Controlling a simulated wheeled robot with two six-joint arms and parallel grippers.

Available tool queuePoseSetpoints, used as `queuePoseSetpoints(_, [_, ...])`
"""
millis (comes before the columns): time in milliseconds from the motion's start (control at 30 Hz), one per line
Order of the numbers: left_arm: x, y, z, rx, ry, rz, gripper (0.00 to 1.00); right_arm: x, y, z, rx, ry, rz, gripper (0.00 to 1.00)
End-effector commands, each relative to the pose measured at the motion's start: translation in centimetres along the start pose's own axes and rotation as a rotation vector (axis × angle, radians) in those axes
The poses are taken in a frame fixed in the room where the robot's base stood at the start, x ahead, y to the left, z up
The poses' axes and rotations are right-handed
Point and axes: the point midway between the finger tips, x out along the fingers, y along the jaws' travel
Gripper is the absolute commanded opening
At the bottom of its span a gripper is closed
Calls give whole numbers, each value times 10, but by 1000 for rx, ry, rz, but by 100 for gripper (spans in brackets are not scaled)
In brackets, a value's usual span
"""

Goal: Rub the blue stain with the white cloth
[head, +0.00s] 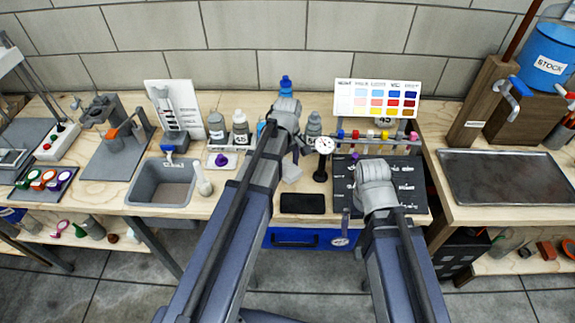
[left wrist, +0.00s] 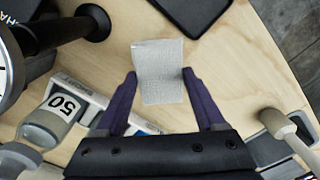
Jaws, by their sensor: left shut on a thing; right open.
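The white cloth (left wrist: 158,88) is a small pale, textured piece between the fingers of my left gripper (left wrist: 160,74), which is shut on it just above the wooden bench. In the head view the cloth (head: 292,173) shows as a pale patch right of my left arm, and the left gripper's fingers are mostly hidden by the wrist. My right gripper (head: 362,172) is open over the black lettered board; its wrist hides most of its fingers. I cannot make out the blue stain in either view.
A black pad (head: 302,204) lies near the bench's front edge. A dial gauge on a black stand (head: 321,165) is close to the cloth's right. A grey basin (head: 160,184) and a pale-handled tool (head: 202,180) are left. Bottles (head: 240,130) and a colour chart (head: 375,98) stand behind.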

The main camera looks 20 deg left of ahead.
Motion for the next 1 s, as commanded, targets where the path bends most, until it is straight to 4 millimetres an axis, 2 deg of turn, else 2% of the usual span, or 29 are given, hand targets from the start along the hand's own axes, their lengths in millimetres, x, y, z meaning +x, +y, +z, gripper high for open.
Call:
queuePoseSetpoints(33, [-10,0,0,0,0,0,27,-10,1,1,0,0,0,100])
queuePoseSetpoints(200, [-25,0,0,0,0,0,27,-24,2,1,0,0,0,100])
queuePoseSetpoints(633, [-27,0,0,0,0,0,27,-27,3,2,0,0,0,100])
queuePoseSetpoints(1000, [-56,0,0,0,0,0,27,-56,5,3,0,0,0,100])
